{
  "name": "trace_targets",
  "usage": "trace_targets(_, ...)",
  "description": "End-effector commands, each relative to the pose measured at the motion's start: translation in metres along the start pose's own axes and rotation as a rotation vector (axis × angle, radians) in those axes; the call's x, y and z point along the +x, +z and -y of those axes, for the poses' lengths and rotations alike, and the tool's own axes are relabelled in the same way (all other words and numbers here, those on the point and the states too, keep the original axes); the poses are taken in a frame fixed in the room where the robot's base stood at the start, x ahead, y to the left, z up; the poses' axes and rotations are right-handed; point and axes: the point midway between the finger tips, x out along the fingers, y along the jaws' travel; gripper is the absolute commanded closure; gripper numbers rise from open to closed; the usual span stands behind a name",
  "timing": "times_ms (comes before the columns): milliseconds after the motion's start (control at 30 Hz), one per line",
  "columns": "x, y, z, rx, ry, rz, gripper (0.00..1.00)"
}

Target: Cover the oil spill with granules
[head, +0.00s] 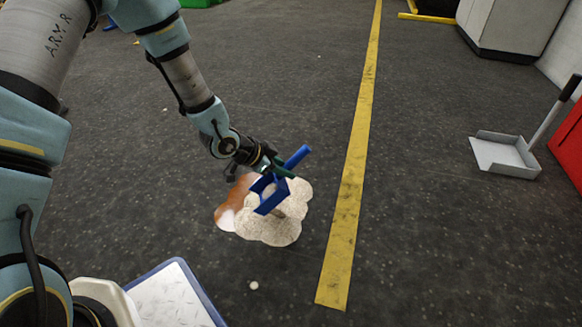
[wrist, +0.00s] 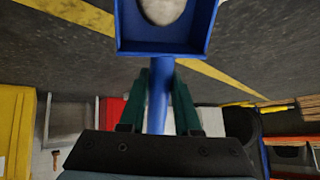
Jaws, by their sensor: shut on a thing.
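An oil spill (head: 240,190) shows as a brown patch on the dark floor, with a paler patch at its lower left. A beige layer of granules (head: 280,229) lies over its middle and right. My gripper (head: 279,170) is shut on the handle of a blue scoop (head: 268,199), over the granules. In the wrist view, the green fingers (wrist: 159,105) grip the handle on both sides. The scoop's pan (wrist: 163,48) holds a pale lump, probably granules, cut off by the picture's top edge. The scoop hides part of the granules and spill.
A yellow floor line (head: 352,175) runs just right of the granules. A grey dustpan (head: 505,154) lies farther right beside a red object (head: 569,143). A small white ball (head: 254,285) lies near the front. The floor between is clear.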

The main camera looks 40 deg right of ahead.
Motion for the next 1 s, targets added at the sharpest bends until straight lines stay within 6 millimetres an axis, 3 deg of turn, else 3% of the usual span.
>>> trace_targets(1000,-0.033,0.041,0.044,-0.001,-0.001,0.0,1.0)
